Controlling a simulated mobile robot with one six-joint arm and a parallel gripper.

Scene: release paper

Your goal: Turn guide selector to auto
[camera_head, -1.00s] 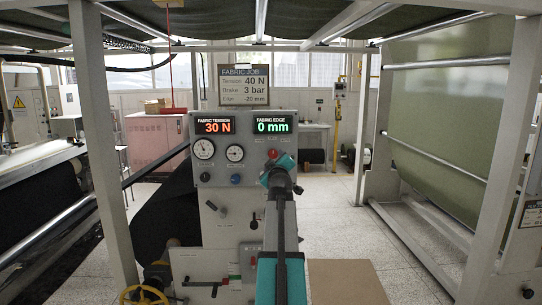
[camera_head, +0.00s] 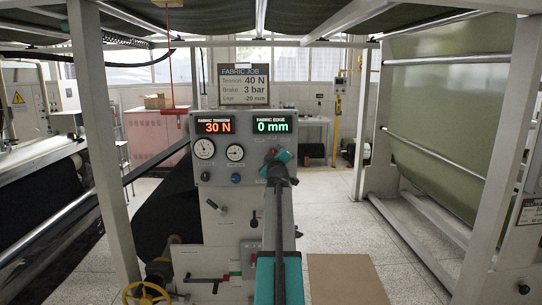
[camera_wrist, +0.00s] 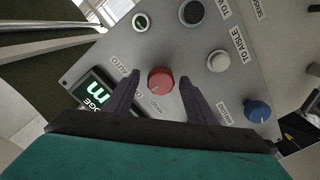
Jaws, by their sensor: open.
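A red round knob (camera_wrist: 160,80) sits on the grey panel in the wrist view, with a small pale mark on its lower side. The label AUTO (camera_wrist: 118,65) is to its left, and another small label, hard to read, is just below it. My gripper (camera_wrist: 160,77) is open, one dark finger on each side of the knob. I cannot tell whether either finger touches it. In the head view my gripper (camera_head: 281,157) is in front of the control panel (camera_head: 225,195) and mostly hides the knob.
A white knob (camera_wrist: 218,61) and a blue knob (camera_wrist: 257,110) lie right of the fingers. The panel displays read 30 N (camera_head: 215,126) and 0 mm (camera_head: 272,125). A sign (camera_head: 244,84) above lists tension, brake and edge values. Frame posts flank the panel.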

